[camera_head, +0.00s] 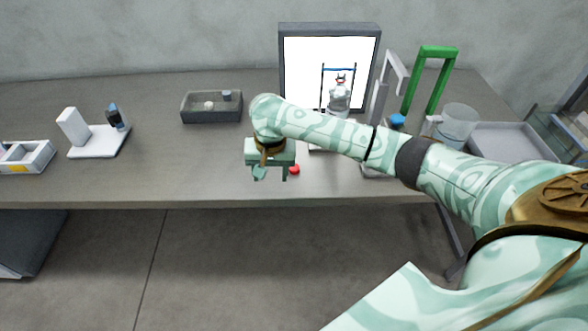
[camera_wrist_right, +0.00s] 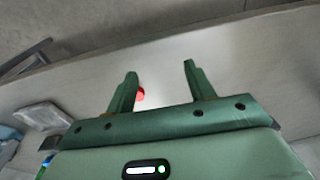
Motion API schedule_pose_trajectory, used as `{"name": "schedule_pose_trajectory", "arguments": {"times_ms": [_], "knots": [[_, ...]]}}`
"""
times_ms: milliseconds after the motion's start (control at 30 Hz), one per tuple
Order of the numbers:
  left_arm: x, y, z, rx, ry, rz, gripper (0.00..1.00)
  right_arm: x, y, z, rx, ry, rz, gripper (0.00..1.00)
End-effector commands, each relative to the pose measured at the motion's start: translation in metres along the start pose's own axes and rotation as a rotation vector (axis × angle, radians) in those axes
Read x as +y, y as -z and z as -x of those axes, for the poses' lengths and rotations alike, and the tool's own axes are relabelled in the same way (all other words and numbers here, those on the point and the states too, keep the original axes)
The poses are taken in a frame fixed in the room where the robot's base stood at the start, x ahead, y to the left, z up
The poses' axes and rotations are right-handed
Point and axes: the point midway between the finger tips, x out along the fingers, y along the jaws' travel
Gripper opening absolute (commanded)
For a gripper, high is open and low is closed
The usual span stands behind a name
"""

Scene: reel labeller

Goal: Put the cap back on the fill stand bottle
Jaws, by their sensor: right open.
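A small red cap-like piece (camera_head: 294,169) lies on the table near its front edge. My right gripper (camera_head: 271,176) is open, with its fingers just left of the red piece in the head view. In the right wrist view, nothing shows between the fingertips (camera_wrist_right: 160,69), and the red piece (camera_wrist_right: 141,95) is partly hidden behind the left finger. A clear bottle (camera_head: 339,98) stands in front of a bright white panel, with a blue-barred frame around it. Something small, red and dark shows at its top. My right arm hides its base. My left gripper is not in view.
A grey tray (camera_head: 211,119) with small items sits behind and left of my gripper. A green arch (camera_head: 443,68), a blue-topped item (camera_head: 397,120) and a clear container (camera_head: 459,121) stand at right. A white stand (camera_head: 101,141) is at left. The left-centre table is clear.

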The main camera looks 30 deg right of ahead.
Motion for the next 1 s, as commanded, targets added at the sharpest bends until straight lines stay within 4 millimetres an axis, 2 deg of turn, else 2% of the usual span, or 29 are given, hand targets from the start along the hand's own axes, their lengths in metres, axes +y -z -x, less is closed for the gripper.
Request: {"name": "schedule_pose_trajectory", "arguments": {"times_ms": [33, 200, 300, 400, 667, 767, 1000], "knots": [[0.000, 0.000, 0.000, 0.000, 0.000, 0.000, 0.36, 0.009, 0.024, 0.018, -0.001, -0.026, -0.111, 0.54], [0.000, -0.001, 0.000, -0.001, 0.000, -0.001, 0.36, 0.037, 0.075, 0.072, -0.036, -0.077, -0.485, 0.54], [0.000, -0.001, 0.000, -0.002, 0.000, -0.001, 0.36, 0.047, 0.090, 0.092, -0.050, -0.086, -0.620, 0.54], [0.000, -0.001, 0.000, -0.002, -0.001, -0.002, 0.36, 0.051, 0.095, 0.100, -0.059, -0.088, -0.674, 0.54], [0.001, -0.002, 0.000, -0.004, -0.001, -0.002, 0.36, 0.050, 0.095, 0.100, -0.061, -0.087, -0.679, 0.54], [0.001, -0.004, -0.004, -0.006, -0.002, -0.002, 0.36, 0.051, 0.094, 0.093, -0.061, -0.088, -0.678, 0.54], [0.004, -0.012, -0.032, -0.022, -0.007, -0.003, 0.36, 0.054, 0.089, 0.042, -0.064, -0.091, -0.676, 0.54]]}}
